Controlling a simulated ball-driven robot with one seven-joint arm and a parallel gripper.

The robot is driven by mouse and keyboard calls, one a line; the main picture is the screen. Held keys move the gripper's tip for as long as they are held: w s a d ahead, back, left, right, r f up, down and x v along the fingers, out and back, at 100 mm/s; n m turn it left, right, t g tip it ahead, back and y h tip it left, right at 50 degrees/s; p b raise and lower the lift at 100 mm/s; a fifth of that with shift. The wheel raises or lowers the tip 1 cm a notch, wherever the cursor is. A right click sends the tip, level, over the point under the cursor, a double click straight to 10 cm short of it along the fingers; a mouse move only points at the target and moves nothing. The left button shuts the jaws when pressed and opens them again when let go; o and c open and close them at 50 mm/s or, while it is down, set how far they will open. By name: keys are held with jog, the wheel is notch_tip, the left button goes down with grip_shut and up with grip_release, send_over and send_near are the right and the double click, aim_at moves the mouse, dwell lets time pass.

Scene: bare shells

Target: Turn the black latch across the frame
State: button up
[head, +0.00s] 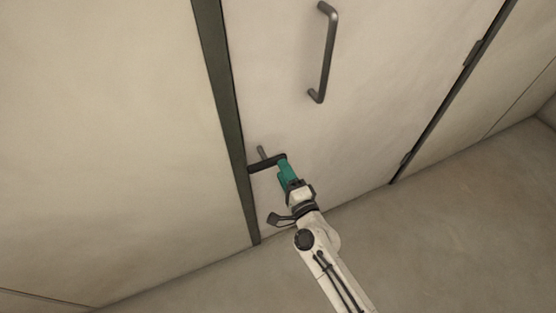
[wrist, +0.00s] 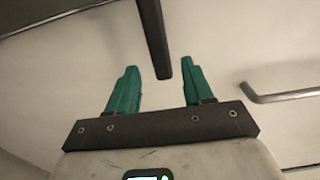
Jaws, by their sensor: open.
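The black latch (head: 265,163) is a dark bar low on the pale door, reaching from the dark frame strip (head: 232,120) towards the right. A short grey peg (head: 262,152) shows just above it. My gripper (head: 284,163) is at the latch's right end, its green fingers close to it. In the wrist view, my gripper (wrist: 162,71) is open, and the latch (wrist: 155,38) comes down from the top edge with its end between the two fingers. Gaps show on both sides, so no grip is seen. Whether a finger touches it is unclear in the head view.
A grey bar handle (head: 326,52) stands on the door (head: 290,90) above my gripper; it also shows at the right of the wrist view (wrist: 280,96). Hinges (head: 473,52) line the door's right edge. The floor (head: 450,240) in front is bare.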

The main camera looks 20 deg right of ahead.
jog(key=s, duration=0.3)
jog(key=shift+s, duration=0.4)
jog(key=s+a+f+n+g+y, duration=0.3)
jog(key=s+n+g+y, duration=0.2)
jog(key=s+n+g, duration=0.6)
jog(key=s+d+r+n+g+h, duration=0.1)
jog(key=s+d+n+g+h, duration=0.1)
jog(key=s+d, duration=0.3)
jog(key=s+d+r+n+g+h, duration=0.1)
jog(key=s+d+n+g+h, duration=0.2)
jog(key=s, duration=0.8)
jog(key=shift+s+d+n+g, duration=0.45)
jog(key=shift+d+n, duration=0.45)
jog(key=shift+d, duration=0.25)
